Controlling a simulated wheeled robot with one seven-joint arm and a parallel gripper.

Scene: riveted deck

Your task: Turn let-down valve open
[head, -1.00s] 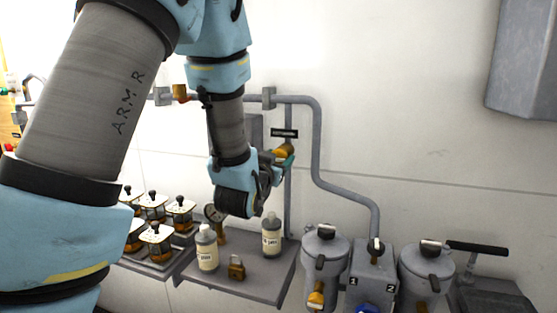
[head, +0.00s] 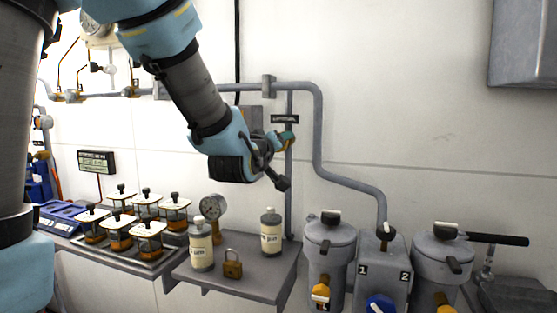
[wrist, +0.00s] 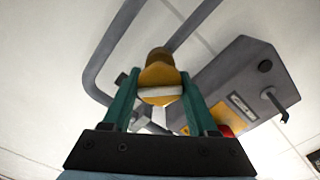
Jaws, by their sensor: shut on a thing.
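The let-down valve has a yellow-orange body with a white band in the wrist view (wrist: 160,76), on a grey pipe. In the head view it is mostly hidden behind my gripper (head: 285,139), below a small dark label plate (head: 285,119) too small to read. My gripper's green fingers (wrist: 158,100) stand on either side of the yellow part and are shut on it. My wrist is tilted to the right against the vertical pipe. Whether the valve is open cannot be told.
Below, a grey shelf (head: 240,286) holds two bottles (head: 201,248), a brass padlock (head: 233,265) and a gauge (head: 212,207). Grey filter housings (head: 330,245) stand at the right. A grey pipe (head: 318,130) bends beside the valve. A grey box (wrist: 235,85) sits close by.

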